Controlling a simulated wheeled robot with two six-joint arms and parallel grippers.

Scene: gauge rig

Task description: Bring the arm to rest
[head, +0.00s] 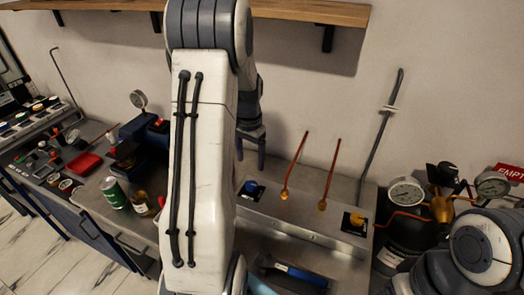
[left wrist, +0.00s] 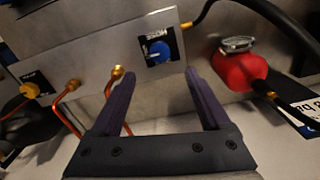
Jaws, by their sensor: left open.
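My left arm (head: 208,150) stands across the middle of the head view and hides much of the bench behind it. My left gripper (head: 251,155) shows partly past the arm's right edge, its dark fingers above the panel with the blue knob (head: 250,187). In the left wrist view the gripper (left wrist: 157,75) is open, with nothing between its two purple-grey fingers. The blue knob (left wrist: 160,52) on its black plate shows beyond the fingertips, between them in the picture. Part of my right arm (head: 478,250) is at the lower right; its gripper is out of view.
A yellow knob (head: 356,220) and two copper tubes (head: 295,165) are on the panel. Gauges (head: 406,192) and a black cylinder (head: 402,238) stand at right. A green can (head: 115,193) stands at left. A wooden shelf (head: 310,11) is above. A red device (left wrist: 240,72) is near the right finger.

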